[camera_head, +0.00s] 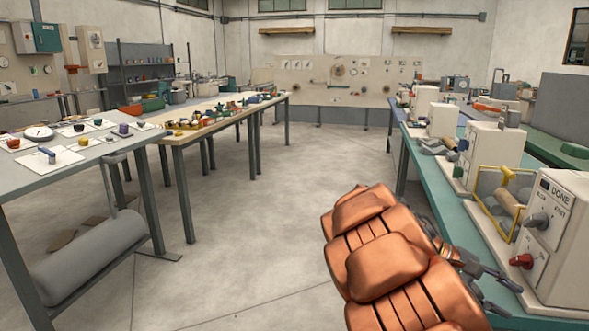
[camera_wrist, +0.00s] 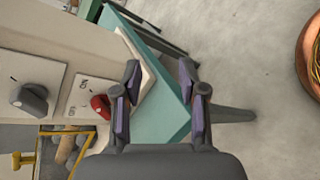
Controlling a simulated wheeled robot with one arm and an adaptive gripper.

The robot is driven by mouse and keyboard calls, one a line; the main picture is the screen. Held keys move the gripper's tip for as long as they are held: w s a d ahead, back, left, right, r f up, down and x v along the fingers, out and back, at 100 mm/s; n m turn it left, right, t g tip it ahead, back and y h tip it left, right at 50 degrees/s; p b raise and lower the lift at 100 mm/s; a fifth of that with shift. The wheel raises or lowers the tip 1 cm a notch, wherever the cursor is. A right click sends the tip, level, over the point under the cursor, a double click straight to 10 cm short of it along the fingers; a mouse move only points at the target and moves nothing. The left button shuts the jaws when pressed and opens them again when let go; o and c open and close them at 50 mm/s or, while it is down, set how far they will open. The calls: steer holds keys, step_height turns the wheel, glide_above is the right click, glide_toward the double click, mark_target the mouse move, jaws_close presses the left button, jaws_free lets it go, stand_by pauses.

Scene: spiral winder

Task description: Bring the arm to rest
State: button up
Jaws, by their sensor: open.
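My copper-coloured arm (camera_head: 390,262) reaches from the lower middle toward the right bench in the head view. My gripper (camera_head: 503,297) is at its end, low beside the front of the winder (camera_head: 557,240). In the wrist view my gripper (camera_wrist: 160,95) has its two fingers apart with nothing between them. The winder's red knob (camera_wrist: 100,106) is just left of the left finger, and its dark grey knob (camera_wrist: 32,100) is farther left. I cannot tell whether a finger touches the machine. A label reading DONE shows on the winder's panel in the head view.
The teal right bench (camera_head: 437,175) carries several machines. A yellow-framed guard (camera_head: 497,200) sits beside the winder's panel. Grey and wooden tables (camera_head: 172,153) with small items stand at the left. The concrete floor (camera_head: 235,215) between the rows is open.

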steer(key=s+a+f+m+t+y, duration=0.1)
steer(key=s+a+f+t+y, duration=0.1)
steer(key=s+a+f+y, duration=0.35)
steer(key=s+a+f+t+y, duration=0.1)
steer(key=s+a+f+y, duration=0.1)
steer(key=s+a, duration=0.7)
steer(key=s+a+f+m+t+y, duration=0.1)
steer(key=s+a+f+t+y, duration=0.25)
steer(key=a, duration=0.75)
step_height(320, 180, up, 22)
steer(key=s+g+p, duration=0.1)
steer(key=s+p, duration=0.1)
steer(key=p, duration=1.9)
steer(key=shift+d+r, duration=0.25)
steer(key=shift+d, duration=0.05)
